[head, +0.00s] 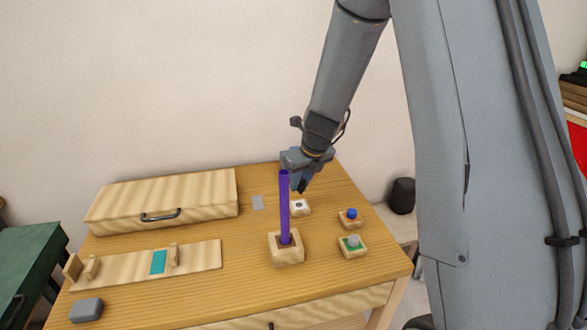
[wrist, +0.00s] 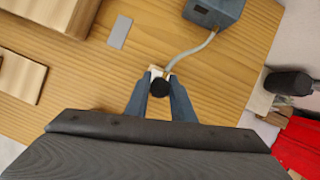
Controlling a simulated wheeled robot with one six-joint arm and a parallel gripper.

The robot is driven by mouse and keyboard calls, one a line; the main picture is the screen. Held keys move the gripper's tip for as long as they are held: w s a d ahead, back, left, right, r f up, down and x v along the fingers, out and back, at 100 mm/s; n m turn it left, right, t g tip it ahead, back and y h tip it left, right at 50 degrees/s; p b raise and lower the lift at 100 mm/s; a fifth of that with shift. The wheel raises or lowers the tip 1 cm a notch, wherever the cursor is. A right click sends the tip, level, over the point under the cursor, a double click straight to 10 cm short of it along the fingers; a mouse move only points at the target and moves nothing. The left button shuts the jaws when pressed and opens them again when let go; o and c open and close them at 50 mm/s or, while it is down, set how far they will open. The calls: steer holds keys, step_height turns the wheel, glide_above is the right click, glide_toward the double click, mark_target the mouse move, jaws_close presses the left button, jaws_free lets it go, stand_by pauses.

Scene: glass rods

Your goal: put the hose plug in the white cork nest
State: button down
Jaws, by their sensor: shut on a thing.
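In the wrist view, my gripper (wrist: 160,84) is shut on the hose plug (wrist: 159,88), a round black piece between the fingertips. A pale hose (wrist: 191,52) runs from beside it to a blue-grey box (wrist: 213,12). In the head view, the white cork nest (head: 299,210) is a small white block with a dark hole, right of the purple rod. My gripper (head: 300,186) is above it, fingers pointing down. In the wrist view, a white corner, likely the nest (wrist: 155,72), shows just beyond the plug; the hole is hidden there. I cannot tell whether plug and nest touch.
A purple rod (head: 284,200) stands upright in a wooden block (head: 287,258), close left of my gripper. Two small blocks hold a blue knob (head: 351,213) and a grey knob (head: 353,240). A wooden case (head: 165,198) and a rack (head: 205,256) lie left. A grey tile (head: 258,202) lies flat.

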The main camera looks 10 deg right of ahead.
mark_target(300, 193)
steer(key=shift+w, duration=0.4)
steer(key=shift+a+f+b, duration=0.1)
steer(key=shift+f+b, duration=0.55)
steer(key=shift+b, duration=0.2)
step_height(300, 193, down, 4)
steer(key=b, duration=0.6)
steer(key=shift+f, duration=0.2)
steer(key=shift+p, duration=0.9)
steer(key=shift+f, duration=0.25)
stand_by(0.3)
steer(key=shift+r+p, duration=0.85)
steer(key=shift+p, duration=0.5)
stand_by(0.8)
steer(key=shift+f+b, duration=0.7)
steer(key=shift+f, duration=0.15)
stand_by(0.5)
steer(key=shift+r+p, duration=0.65)
steer(key=shift+p, duration=0.2)
